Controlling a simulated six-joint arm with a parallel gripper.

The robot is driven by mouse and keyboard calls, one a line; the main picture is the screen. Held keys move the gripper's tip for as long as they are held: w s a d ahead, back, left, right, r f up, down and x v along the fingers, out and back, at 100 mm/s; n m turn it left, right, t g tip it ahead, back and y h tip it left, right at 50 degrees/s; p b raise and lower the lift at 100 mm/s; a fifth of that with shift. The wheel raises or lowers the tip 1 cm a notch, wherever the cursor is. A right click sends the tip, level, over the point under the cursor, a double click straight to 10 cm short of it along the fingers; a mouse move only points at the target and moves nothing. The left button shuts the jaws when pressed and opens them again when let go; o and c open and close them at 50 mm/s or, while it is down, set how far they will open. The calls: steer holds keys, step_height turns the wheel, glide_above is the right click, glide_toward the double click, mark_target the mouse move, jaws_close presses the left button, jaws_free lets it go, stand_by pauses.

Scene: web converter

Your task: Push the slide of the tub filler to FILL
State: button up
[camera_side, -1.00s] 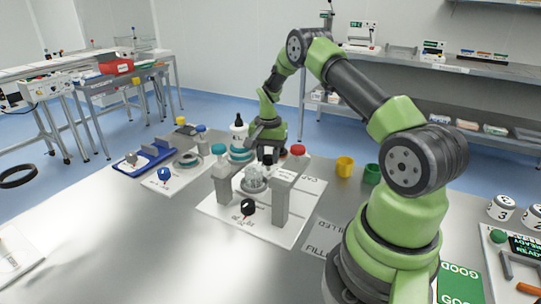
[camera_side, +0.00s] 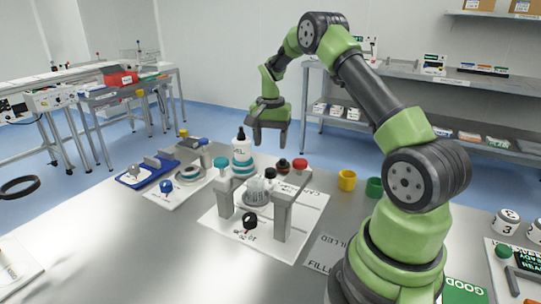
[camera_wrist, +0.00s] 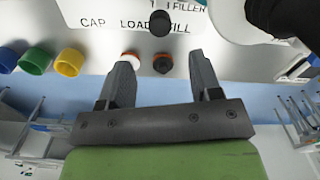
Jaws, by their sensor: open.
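The tub filler sits on a white board (camera_side: 222,222) in the middle of the steel table, with two grey posts (camera_side: 283,215) and clear tubs (camera_side: 258,190) between them. A black knob (camera_side: 249,220) stands at its front. In the wrist view a black knob (camera_wrist: 160,22) stands by the printed LOAD and FILL words; which word it marks is unclear. My gripper (camera_side: 269,138) is open and empty, above and behind the filler, touching nothing.
Yellow (camera_side: 347,180) and green (camera_side: 374,187) cups stand right of the board. A white bottle (camera_side: 240,150) and teal-topped parts stand behind left. A blue tray (camera_side: 147,174) is further left. The table's front middle is clear.

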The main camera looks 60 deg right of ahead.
mark_target(271, 170)
steer(key=shift+r, duration=0.65)
step_height(271, 170, down, 10)
steer(key=m+t+y, duration=0.1)
steer(key=m, duration=0.3)
steer(key=m+t+y, duration=0.1)
steer(key=m, duration=0.3)
steer(key=m+t+y, duration=0.1)
steer(key=m, duration=0.3)
steer(key=shift+s+d, duration=0.1)
steer(key=shift+s, duration=0.05)
